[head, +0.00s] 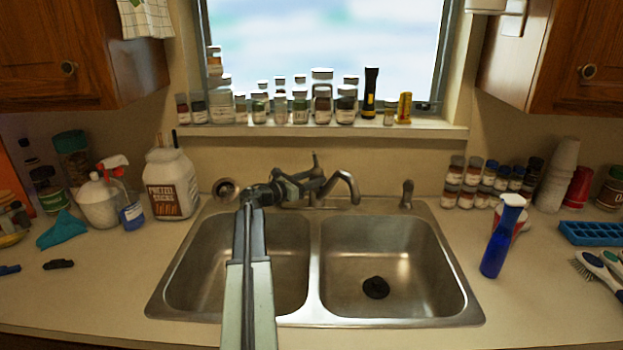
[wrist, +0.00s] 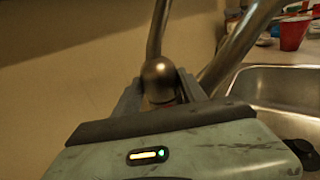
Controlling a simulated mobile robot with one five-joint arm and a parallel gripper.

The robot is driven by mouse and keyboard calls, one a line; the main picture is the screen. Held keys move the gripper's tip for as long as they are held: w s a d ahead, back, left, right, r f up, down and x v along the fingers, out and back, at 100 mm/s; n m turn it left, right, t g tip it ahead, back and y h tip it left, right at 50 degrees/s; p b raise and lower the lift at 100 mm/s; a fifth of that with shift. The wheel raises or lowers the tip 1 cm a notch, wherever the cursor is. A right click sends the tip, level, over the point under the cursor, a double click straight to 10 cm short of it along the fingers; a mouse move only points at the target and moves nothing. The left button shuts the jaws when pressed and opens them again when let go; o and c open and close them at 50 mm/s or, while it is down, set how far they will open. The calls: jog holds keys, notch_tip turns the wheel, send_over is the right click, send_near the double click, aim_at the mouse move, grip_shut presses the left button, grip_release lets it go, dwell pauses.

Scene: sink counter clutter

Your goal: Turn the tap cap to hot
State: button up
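The tap (head: 335,187) stands behind the divider of the double sink, its spout bent over the right basin. Its rounded metal cap (wrist: 159,78) shows in the wrist view, with a thin lever (wrist: 157,30) rising above it. My gripper (head: 303,187) is at the tap's left side in the head view. In the wrist view my gripper's fingers (wrist: 160,82) stand on either side of the cap, very close to it. I cannot tell if both fingers press on it. In the head view my gripper and arm hide much of the cap.
A double steel sink (head: 319,270) lies below, with a black drain piece (head: 376,288) in the right basin. A blue spray bottle (head: 497,245) stands right of it, a pretzel jar (head: 170,185) left. Jars and a flashlight (head: 370,92) line the sill. A small dispenser (head: 407,194) stands right of the tap.

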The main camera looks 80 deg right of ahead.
jog(key=shift+w, duration=0.15)
jog(key=shift+w+m+g+y, duration=0.1)
jog(key=shift+m+g+y, duration=0.2)
jog(key=shift+g+y, duration=0.2)
jog(key=m+g+y, duration=0.2)
jog(key=y, duration=0.1)
jog(key=shift+w+d+f, duration=0.1)
jog(key=shift+w+d, duration=0.1)
jog(key=shift+d, duration=0.15)
jog(key=shift+m+g+y, duration=1)
jog(key=shift+m+y, duration=0.5)
jog(key=shift+y, duration=0.3)
jog(key=o, duration=1.1)
jog(key=v, duration=0.7)
jog(key=shift+w+a, duration=0.1)
jog(key=shift+w, duration=0.2)
